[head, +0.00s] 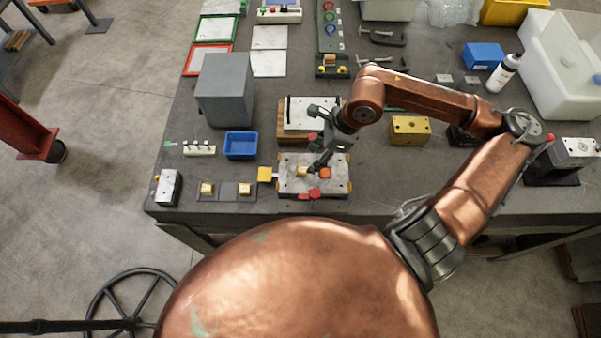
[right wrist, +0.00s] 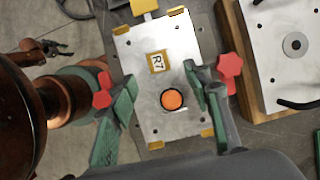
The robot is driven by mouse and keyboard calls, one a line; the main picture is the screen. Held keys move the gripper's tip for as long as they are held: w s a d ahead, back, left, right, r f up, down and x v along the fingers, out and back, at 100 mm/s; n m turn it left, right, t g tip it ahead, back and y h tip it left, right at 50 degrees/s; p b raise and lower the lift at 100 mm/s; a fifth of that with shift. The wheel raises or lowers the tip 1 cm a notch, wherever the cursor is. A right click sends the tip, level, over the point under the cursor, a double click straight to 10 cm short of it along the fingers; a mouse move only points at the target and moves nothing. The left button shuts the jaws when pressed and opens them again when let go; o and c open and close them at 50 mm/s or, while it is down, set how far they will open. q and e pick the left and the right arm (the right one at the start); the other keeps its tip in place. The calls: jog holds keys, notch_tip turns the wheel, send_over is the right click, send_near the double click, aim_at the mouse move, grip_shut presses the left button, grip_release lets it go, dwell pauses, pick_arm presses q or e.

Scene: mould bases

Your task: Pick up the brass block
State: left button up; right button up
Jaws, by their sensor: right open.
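A small brass block (head: 302,170) with a pale top lies on the metal mould plate (head: 287,184). In the right wrist view, the brass block (right wrist: 157,62) has a label that seems to read R7. My right gripper (head: 316,168) is over the plate, close beside the block. In its wrist view the fingers (right wrist: 162,76) are apart, with the block lying beyond the tips and nothing held between them. A dark claw-like end at the upper left of that view (right wrist: 41,49) appears to be my left gripper; its jaws are unclear.
An orange round knob (head: 325,173) sits beside the block, and a red knob (head: 315,193) stands at the plate's near edge. Two similar small blocks (head: 207,188) (head: 245,189) lie left. A blue tray (head: 241,145), grey box (head: 225,89) and larger brass-coloured block (head: 410,129) stand around.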

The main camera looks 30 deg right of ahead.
aim_at(302, 169)
jog(key=x, duration=0.3)
jog(key=p+x, duration=0.1)
jog(key=x, duration=0.3)
jog(key=shift+a, duration=0.3)
jog(key=shift+c, duration=0.5)
grip_shut()
